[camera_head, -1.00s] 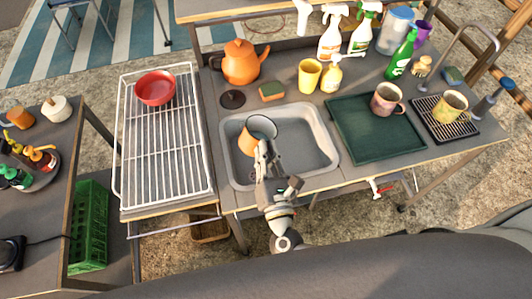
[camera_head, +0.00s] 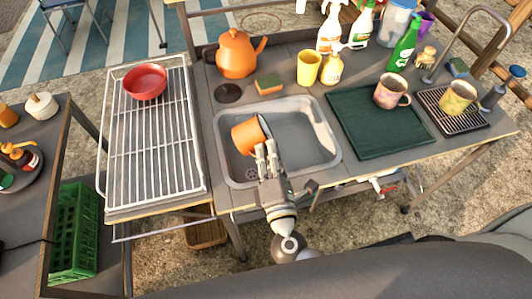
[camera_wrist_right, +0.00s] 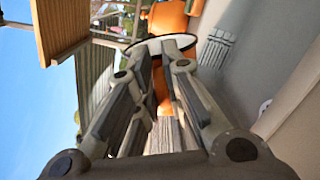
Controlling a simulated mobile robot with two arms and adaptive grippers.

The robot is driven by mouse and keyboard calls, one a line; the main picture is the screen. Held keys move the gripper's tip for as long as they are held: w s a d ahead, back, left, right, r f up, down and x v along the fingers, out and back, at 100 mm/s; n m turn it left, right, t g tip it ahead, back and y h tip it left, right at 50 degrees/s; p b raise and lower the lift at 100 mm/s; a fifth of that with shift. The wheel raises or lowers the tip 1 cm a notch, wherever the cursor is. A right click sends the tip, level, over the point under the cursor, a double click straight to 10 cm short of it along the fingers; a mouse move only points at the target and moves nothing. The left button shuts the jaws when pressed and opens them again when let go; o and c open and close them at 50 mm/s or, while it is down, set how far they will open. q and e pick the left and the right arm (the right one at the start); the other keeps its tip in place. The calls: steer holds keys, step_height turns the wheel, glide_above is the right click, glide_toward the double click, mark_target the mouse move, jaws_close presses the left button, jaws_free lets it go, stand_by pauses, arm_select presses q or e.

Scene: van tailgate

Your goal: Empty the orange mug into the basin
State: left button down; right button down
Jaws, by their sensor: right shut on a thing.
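The orange mug (camera_head: 246,138) is over the left part of the grey basin (camera_head: 326,146) in the head view. It is tipped well over, with its mouth facing right and its base to the left. My right gripper (camera_head: 265,150) is shut on the mug at its near side. In the right wrist view the orange mug (camera_wrist_right: 161,92) shows between my fingers (camera_wrist_right: 150,75), with its pale, dark-edged rim across the fingertips. The mug's inside is mostly hidden, and I see no liquid stream. My left gripper is not in view.
A dish rack (camera_head: 153,150) with a red bowl (camera_head: 145,81) stands left of the basin. A green tray (camera_head: 375,136) with a pink mug (camera_head: 391,91) lies to the right. A sponge (camera_head: 269,84), yellow cup (camera_head: 309,68) and orange teapot (camera_head: 236,54) stand behind.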

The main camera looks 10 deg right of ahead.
steer(key=d+m+b, duration=0.1)
steer(key=m, duration=0.2)
steer(key=d+r+m+b, duration=0.1)
steer(key=m, duration=0.2)
steer(key=d+m+b, duration=0.1)
steer(key=m, duration=0.1)
steer(key=shift+w+d+r+m+g, duration=0.1)
steer(key=shift+d+r+m+g, duration=0.05)
steer(key=shift+r+m+g, duration=0.2)
step_height(320, 180, up, 5)
steer(key=n+p, duration=0.6)
steer(key=n, duration=0.5)
steer(key=n+t+y+p, duration=0.1)
steer(key=n+p, duration=0.5)
steer(key=n, duration=0.5)
steer(key=shift+f+n+t, duration=0.1)
steer(key=shift+n+t, duration=0.15)
